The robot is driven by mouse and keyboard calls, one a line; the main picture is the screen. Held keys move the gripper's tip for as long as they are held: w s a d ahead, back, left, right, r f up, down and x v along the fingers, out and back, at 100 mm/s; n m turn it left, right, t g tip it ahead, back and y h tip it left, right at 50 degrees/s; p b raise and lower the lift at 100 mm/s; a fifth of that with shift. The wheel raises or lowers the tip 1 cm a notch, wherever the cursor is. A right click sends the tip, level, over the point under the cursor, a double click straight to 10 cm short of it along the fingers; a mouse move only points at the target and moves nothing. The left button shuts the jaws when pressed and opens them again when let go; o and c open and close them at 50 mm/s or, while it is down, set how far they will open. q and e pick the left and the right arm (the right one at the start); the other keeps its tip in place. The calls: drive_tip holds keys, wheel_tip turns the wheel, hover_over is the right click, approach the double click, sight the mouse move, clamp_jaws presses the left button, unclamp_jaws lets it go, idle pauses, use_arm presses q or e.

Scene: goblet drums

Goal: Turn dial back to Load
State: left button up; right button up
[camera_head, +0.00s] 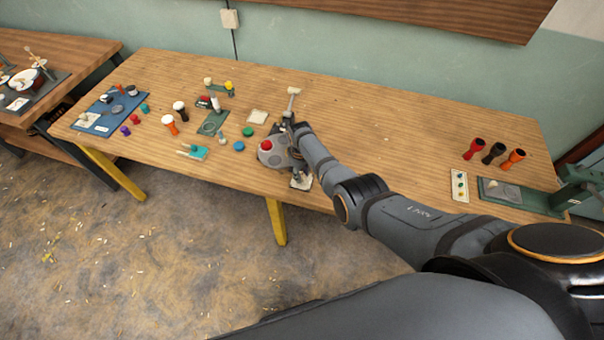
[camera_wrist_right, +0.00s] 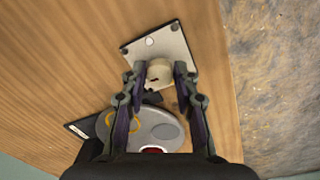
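The dial is a cream round knob (camera_wrist_right: 160,73) with a small dark mark, on a pale square plate (camera_wrist_right: 165,48) in the right wrist view. In the head view the plate (camera_head: 301,185) shows at the table's front edge, with the knob mostly hidden by my gripper. My right gripper (camera_wrist_right: 159,70) points down with its fingers on either side of the knob. Narrow gaps seem to show between fingers and knob, so it looks open around it. It also shows in the head view (camera_head: 299,173). I cannot read any Load label. My left gripper is out of view.
A grey rounded housing with a red button (camera_head: 266,145) stands beside the plate; its grey top (camera_wrist_right: 160,128) shows in the wrist view. Small goblet drums (camera_head: 170,124) and fixtures stand to the left. Right of my arm the wooden table (camera_head: 400,125) is largely clear.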

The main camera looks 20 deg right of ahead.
drive_tip(key=o, duration=0.3)
drive_tip(key=r, duration=1.2)
drive_tip(key=shift+s+a, duration=0.15)
drive_tip(key=shift+a, duration=0.05)
